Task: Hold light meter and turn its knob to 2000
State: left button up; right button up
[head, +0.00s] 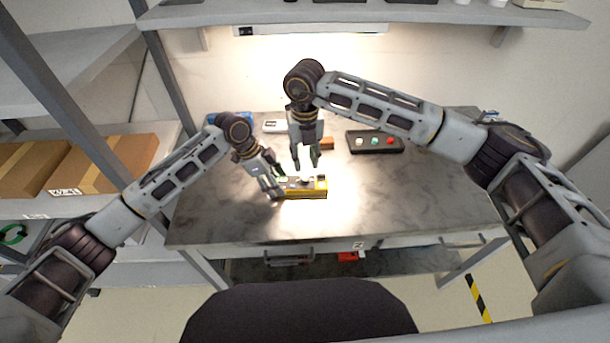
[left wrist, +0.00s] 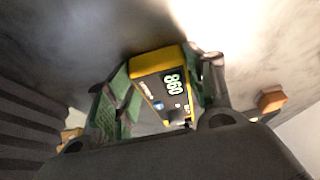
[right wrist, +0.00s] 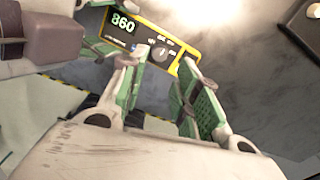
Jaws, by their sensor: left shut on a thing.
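The light meter (head: 318,188) is a yellow-edged, dark-faced box lying near the middle of the table. Its display reads 860 in the left wrist view (left wrist: 173,84) and in the right wrist view (right wrist: 123,22). My left gripper (head: 274,186) is shut on the display end of the meter, a finger on each side. The knob is partly hidden in the left wrist view.
A dark box with coloured buttons (head: 375,141) stands at the back right of the table (head: 410,200). An orange block (head: 327,143) and a pale device (head: 275,126) lie behind the grippers. A shelf (head: 370,14) hangs above. The table's front and right are clear.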

aim_at(305, 178)
jog(key=shift+f, duration=4)
jog(key=shift+c, duration=0.5)
grip_shut()
